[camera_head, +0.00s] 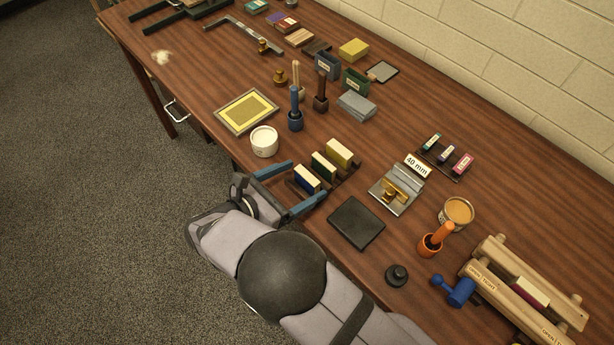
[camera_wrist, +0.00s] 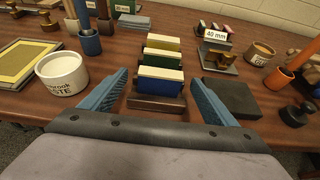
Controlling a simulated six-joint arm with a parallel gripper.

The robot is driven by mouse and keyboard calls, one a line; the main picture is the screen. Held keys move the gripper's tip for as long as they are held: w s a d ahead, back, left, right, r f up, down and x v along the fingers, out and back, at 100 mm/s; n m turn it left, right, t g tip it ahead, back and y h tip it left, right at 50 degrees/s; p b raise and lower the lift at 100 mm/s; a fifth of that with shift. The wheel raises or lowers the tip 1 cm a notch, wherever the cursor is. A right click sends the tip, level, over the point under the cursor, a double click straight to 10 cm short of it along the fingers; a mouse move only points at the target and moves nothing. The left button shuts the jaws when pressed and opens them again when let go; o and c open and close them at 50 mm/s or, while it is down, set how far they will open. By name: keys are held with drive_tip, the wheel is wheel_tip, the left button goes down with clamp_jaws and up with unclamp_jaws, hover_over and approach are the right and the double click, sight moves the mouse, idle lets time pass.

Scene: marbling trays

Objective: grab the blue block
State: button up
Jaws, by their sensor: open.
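The blue block (camera_head: 307,180) has a pale cream top and stands upright at the near end of a dark wooden rack (camera_head: 346,169). In the wrist view the blue block (camera_wrist: 160,82) is nearest to me, with a green block (camera_wrist: 164,60) and a yellow block (camera_wrist: 163,43) behind it. My gripper (camera_head: 306,186) is open, with a blue finger on either side of the blue block. In the wrist view my gripper (camera_wrist: 162,92) shows gaps between both fingers and the block; they do not touch it.
A white tub (camera_head: 264,141) stands left of my gripper. A dark flat slab (camera_head: 356,222) lies close on the right. Beyond are a metal stand marked 40 mm (camera_head: 397,190), an orange cup (camera_head: 431,245) and a yellow-framed tray (camera_head: 246,111). The table's near edge runs below my arm.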

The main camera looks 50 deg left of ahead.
drive_tip(key=shift+w, duration=0.1)
drive_tip(key=shift+c, duration=0.7)
drive_tip(key=c, duration=1)
wheel_tip(320, 180, up, 10)
drive_tip(key=shift+b, duration=1.2)
